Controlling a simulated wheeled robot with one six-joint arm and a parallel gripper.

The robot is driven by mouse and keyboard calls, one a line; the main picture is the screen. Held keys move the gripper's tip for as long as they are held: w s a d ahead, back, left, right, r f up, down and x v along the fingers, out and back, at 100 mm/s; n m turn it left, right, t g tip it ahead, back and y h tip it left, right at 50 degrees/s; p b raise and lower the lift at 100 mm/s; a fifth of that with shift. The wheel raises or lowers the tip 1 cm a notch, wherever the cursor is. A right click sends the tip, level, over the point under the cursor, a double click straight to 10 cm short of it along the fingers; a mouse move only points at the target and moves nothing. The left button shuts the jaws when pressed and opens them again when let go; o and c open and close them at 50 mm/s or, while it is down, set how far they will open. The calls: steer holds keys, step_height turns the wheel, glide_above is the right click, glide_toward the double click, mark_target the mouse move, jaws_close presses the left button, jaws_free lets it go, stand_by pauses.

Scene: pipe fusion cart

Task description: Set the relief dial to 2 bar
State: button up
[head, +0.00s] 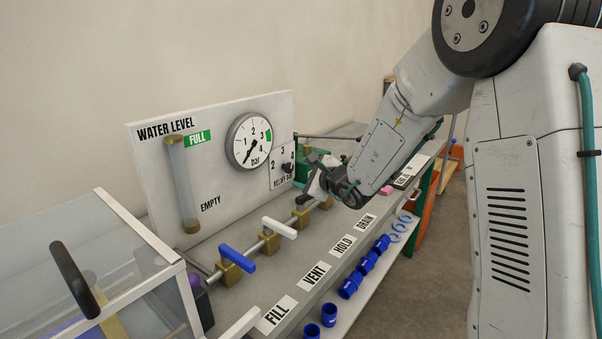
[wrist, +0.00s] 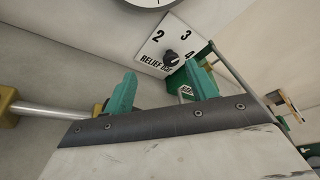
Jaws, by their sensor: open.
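The relief dial is a small black knob (head: 287,168) on a white plate (head: 278,180) marked 2, 3 and 4, at the lower right of the water level panel. In the wrist view the knob (wrist: 171,57) sits below the numbers, above and beyond the fingers. Its exact pointer setting is too small to tell. My gripper (head: 318,176) is just right of and in front of the plate in the head view. In the wrist view my gripper (wrist: 162,86) has its two teal fingers spread apart, with nothing between them. The knob appears beyond the gap, apart from the fingers.
A round pressure gauge (head: 250,143) sits above the dial, its needle pointing low left. A blue valve handle (head: 238,258) and a white one (head: 279,228) stick out along the bench (head: 238,297) below the panel. Blue fittings (head: 350,287) lie on the lower shelf.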

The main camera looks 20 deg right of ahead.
mark_target(291, 168)
steer(key=w+d+f+m+g+y, duration=0.2)
steer(key=w+d+m+g+y, duration=0.3)
steer(key=w+m, duration=0.45)
steer(key=x, duration=0.5)
steer(key=d+x, duration=0.1)
steer(key=x, duration=0.1)
steer(key=shift+w+a+f, duration=0.3)
steer(key=shift+w+a, duration=0.05)
steer(key=shift+w, duration=0.3)
steer(key=shift+h, duration=0.3)
steer(key=c, duration=1)
